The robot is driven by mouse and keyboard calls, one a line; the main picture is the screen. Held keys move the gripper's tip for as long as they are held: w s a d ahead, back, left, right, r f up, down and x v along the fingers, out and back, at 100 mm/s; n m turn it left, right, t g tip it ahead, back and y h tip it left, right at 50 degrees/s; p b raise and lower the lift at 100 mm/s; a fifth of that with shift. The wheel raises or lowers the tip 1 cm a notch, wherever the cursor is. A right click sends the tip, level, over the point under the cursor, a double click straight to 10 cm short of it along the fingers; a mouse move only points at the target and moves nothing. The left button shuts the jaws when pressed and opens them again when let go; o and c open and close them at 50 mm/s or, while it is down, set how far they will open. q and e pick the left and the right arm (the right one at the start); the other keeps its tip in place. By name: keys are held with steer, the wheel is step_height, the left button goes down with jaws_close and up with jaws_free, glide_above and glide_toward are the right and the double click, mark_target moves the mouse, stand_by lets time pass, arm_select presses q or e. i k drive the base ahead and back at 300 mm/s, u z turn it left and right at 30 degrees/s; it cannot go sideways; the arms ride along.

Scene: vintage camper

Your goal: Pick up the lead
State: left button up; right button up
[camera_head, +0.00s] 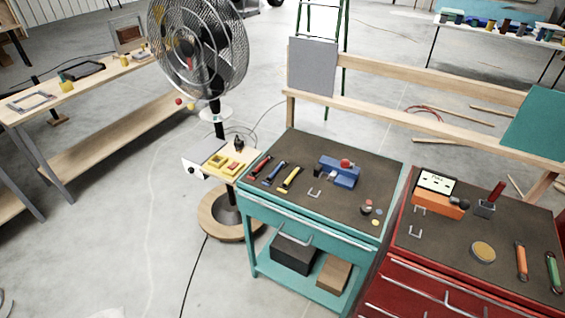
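I cannot tell for certain which thing is the lead. A thin black cable (193,272) runs along the floor below the fan. A red looped cord (424,109) lies on the floor behind the workbenches, partly hidden by a wooden rail. A small dark thing (239,143) stands at the back of a yellow and white panel (206,152) beside the teal cart, and a thin dark line curves behind it. Neither of my grippers shows in this view.
A teal cart (300,228) bears hand tools and a blue vise (342,173). A red tool chest (405,277) stands close on its right. A tall fan (200,45) stands behind left. A wooden bench (100,75) is at far left. The left foreground floor is mostly clear.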

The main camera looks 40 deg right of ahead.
mark_target(274, 172)
steer(key=z, duration=0.6)
steer(key=i, duration=0.75)
steer(key=z, duration=0.9)
